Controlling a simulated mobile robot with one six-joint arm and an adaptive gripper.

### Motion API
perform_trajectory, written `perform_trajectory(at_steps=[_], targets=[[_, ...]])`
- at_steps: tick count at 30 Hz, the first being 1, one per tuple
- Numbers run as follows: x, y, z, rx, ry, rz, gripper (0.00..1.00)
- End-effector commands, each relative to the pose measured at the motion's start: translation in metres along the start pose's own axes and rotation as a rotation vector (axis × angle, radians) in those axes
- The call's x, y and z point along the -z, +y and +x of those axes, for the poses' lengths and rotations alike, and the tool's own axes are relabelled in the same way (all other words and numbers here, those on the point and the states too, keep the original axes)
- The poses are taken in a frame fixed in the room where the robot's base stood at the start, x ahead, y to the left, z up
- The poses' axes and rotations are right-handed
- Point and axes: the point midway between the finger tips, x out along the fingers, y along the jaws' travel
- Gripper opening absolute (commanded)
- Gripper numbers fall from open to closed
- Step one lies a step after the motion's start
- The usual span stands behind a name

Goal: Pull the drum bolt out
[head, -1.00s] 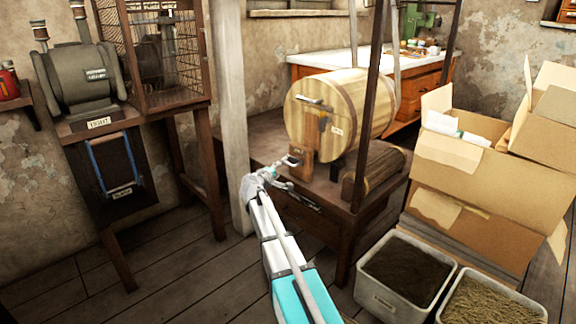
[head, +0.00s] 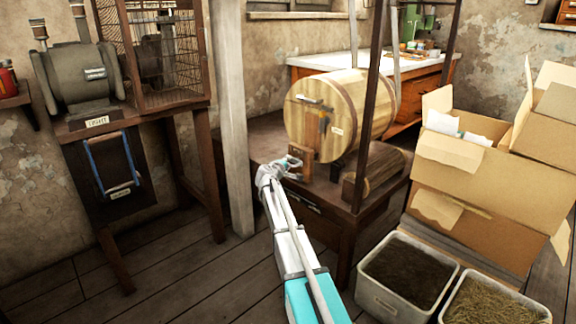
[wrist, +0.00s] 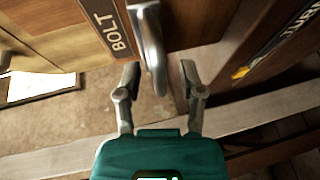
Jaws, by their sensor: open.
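The wooden drum (head: 350,112) lies on its side on a low wooden table (head: 262,150), its round end facing me. In the wrist view a curved grey metal handle (wrist: 152,45) stands beside a brown plate (wrist: 112,30) lettered BOLT. My gripper (wrist: 160,74) is open and empty, with its two fingertips either side of the handle's lower end. I cannot tell whether either finger touches it. In the head view my gripper (head: 290,164) is at the lower left of the drum's end, by a small wooden block (head: 303,148); the handle cannot be made out there.
A wooden post (head: 230,110) stands left of my arm. A dark upright (head: 370,90) stands in front of the drum. Cardboard boxes (head: 475,185) and two bins of loose material (head: 380,300) are at the right. A dark part (wrist: 270,50) lies right of my gripper in the wrist view.

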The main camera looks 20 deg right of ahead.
Motion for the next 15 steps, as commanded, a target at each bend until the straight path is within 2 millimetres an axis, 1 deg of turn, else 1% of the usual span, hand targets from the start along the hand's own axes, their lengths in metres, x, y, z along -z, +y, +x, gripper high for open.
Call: perform_trajectory(at_steps=[5, 6, 8, 9, 13, 15], targets=[[0.0, 0.0001, -0.0002, 0.0, 0.0, 0.0, 0.51], [0.0, 0.0001, -0.0002, 0.0, 0.0, 0.0, 0.44], [0.0, 0.0001, -0.0003, 0.0, 0.0, 0.0, 0.32], [0.0, 0.0, -0.0003, 0.0, 0.0, 0.0, 0.25], [0.0001, 0.0, -0.0004, 0.0, 0.0, 0.0, 0.01], [0.0002, 0.0, -0.0004, 0.0, 0.0, 0.0, 0.0]])
